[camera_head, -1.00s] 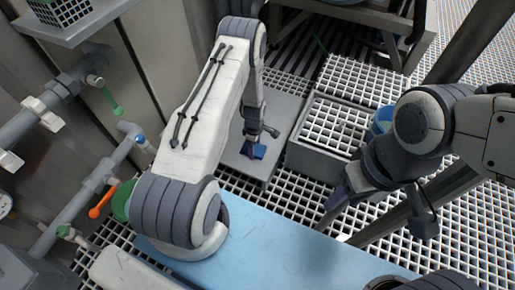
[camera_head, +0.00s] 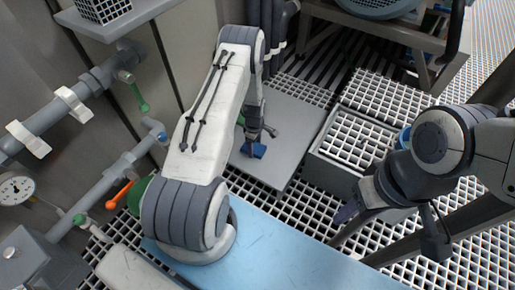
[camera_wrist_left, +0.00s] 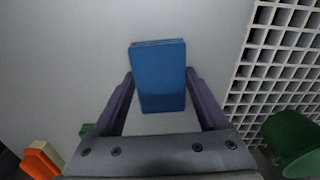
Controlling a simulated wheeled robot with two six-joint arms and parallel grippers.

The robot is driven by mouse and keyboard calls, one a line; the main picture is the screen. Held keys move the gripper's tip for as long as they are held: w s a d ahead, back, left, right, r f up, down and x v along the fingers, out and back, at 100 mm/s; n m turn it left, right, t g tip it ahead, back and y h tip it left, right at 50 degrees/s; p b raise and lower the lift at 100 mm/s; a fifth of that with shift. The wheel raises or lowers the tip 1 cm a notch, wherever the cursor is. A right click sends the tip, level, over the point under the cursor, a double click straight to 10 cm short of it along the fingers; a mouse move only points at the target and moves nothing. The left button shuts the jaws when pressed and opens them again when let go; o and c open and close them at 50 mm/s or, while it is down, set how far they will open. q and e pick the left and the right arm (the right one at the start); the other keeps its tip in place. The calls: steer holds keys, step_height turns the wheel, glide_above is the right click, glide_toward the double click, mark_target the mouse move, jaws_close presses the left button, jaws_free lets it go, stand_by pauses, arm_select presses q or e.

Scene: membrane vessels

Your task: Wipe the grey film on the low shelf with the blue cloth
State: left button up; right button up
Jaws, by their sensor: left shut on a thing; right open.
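The blue cloth (camera_head: 258,151) is a small folded pad at the low grey shelf (camera_head: 283,117). My left gripper (camera_head: 251,143) is shut on it from above. In the left wrist view the cloth (camera_wrist_left: 158,80) sits between the two fingers, over the plain grey shelf surface (camera_wrist_left: 60,70). I cannot tell whether the cloth touches the shelf. No grey film stands out from the shelf's own grey. My right gripper (camera_head: 346,214) is open and empty, well to the right of the shelf.
A grey step box with a grating top (camera_head: 362,134) stands right of the shelf. Pipes with a green valve handle (camera_head: 139,97) and an orange handle (camera_head: 121,194) run along the left wall. White grating floor surrounds the shelf. A blue bucket (camera_head: 404,137) is partly hidden behind my right arm.

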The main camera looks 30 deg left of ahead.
arm_select(q)
step_height(320, 180, up, 3)
steer(key=shift+f+p, duration=0.15)
steer(key=shift+p, duration=0.15)
steer(key=shift+r+p, duration=2.3)
steer(key=shift+r, duration=0.3)
arm_select(e)
step_height(320, 180, up, 6)
steer(key=shift+d, duration=0.1)
